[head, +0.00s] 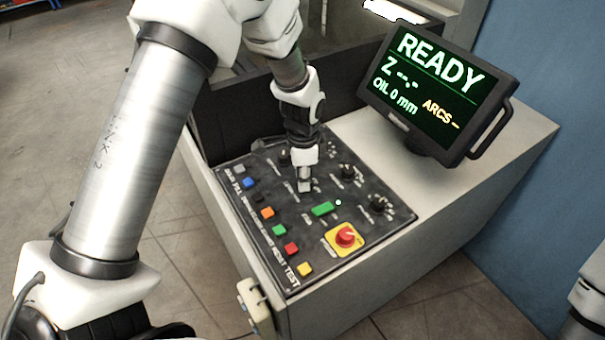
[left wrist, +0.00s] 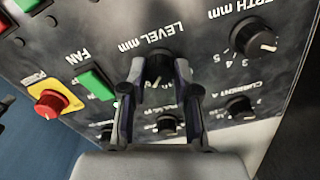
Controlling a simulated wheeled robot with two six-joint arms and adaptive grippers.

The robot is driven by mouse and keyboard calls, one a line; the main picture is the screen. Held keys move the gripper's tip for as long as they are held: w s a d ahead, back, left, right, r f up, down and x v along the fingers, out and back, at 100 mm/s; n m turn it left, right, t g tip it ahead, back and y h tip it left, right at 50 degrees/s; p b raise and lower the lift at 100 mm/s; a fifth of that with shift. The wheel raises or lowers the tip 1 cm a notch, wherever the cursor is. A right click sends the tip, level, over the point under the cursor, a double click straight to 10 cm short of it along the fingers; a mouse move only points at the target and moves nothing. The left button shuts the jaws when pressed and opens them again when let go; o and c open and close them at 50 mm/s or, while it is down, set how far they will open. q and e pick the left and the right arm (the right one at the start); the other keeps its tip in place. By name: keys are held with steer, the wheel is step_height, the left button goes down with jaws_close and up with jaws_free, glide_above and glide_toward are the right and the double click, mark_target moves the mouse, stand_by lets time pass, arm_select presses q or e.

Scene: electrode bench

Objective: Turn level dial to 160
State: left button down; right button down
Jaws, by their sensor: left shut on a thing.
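The level dial (left wrist: 158,66) is a dark round knob below the printed words "LEVEL mm" in the left wrist view. My left gripper (head: 304,186) points down onto the black control panel (head: 268,215) and hides the dial in the head view. In the left wrist view its two fingers stand on either side of the dial, shut on it. The screen (head: 436,85) shows READY, "OIL 0 mm", and dashes for Z and ARCS. My right gripper is out of view.
Other knobs sit close by, including the one marked "CURRENT A" (left wrist: 240,107) and a depth knob (left wrist: 254,36). A green FAN button (head: 322,209) and a red switch on yellow (head: 346,237) are near. Several coloured buttons line the panel's left edge.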

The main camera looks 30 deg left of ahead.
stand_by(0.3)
arm_select(q)
steer(key=c, duration=0.9)
jaws_free()
steer(key=shift+o, duration=0.2)
step_height(320, 180, up, 12)
steer(key=shift+w+f, duration=0.1)
